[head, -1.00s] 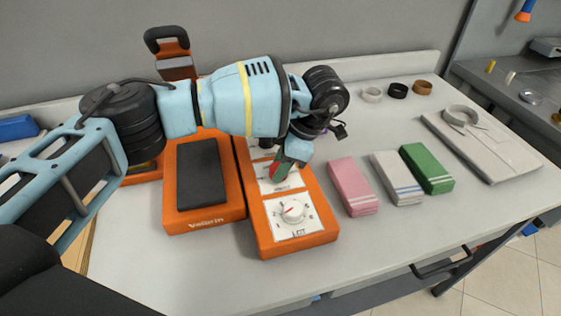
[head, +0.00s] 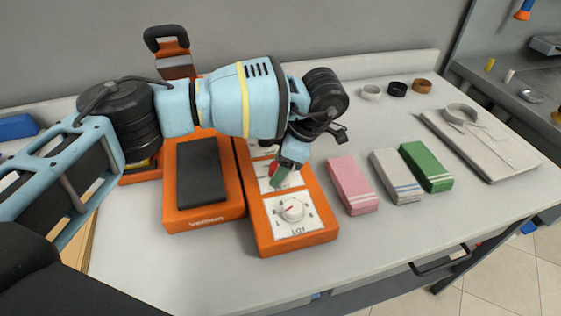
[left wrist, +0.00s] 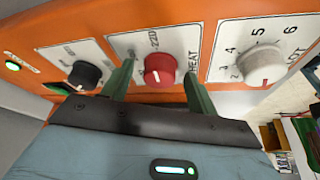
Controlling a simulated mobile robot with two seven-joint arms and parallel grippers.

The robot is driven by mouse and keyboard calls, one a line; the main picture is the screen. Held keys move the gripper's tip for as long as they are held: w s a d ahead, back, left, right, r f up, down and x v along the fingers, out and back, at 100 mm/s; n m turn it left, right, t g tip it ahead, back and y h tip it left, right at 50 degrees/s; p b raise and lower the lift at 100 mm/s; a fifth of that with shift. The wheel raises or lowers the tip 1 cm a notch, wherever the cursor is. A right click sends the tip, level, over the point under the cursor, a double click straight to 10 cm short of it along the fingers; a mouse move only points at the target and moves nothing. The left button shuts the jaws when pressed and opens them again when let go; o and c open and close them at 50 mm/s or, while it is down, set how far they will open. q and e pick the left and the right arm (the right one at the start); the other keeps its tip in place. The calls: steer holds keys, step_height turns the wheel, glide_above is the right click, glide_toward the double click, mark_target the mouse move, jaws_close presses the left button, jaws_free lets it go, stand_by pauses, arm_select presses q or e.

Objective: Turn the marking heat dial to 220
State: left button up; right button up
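The red dial (left wrist: 160,70) is on a white plate marked HEAT, on the orange press's control panel (left wrist: 120,22). A 220 mark shows near the dial's upper edge in the left wrist view. A short white pointer line on the dial faces down toward the gripper, away from that mark. My left gripper (left wrist: 158,78) has its green fingers on either side of the dial, with a visible gap on each side. In the head view the left gripper (head: 286,172) hides most of the dial. My right gripper is not in view.
A white dial (head: 291,210) marked LOT sits on the near side, and a black dial (left wrist: 84,74) on the other side. The front counter is clear.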

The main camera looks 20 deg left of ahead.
mark_target(294, 175)
arm_select(q)
steer(key=shift+r, duration=0.15)
steer(key=v, duration=0.6)
steer(key=shift+w+d+r, duration=0.1)
steer(key=shift+d+r, duration=0.05)
steer(key=shift+r, duration=0.05)
steer(key=shift+d+r+b, duration=0.2)
steer(key=shift+r+b, duration=0.1)
steer(key=shift+r, duration=0.3)
steer(key=shift+f, duration=0.1)
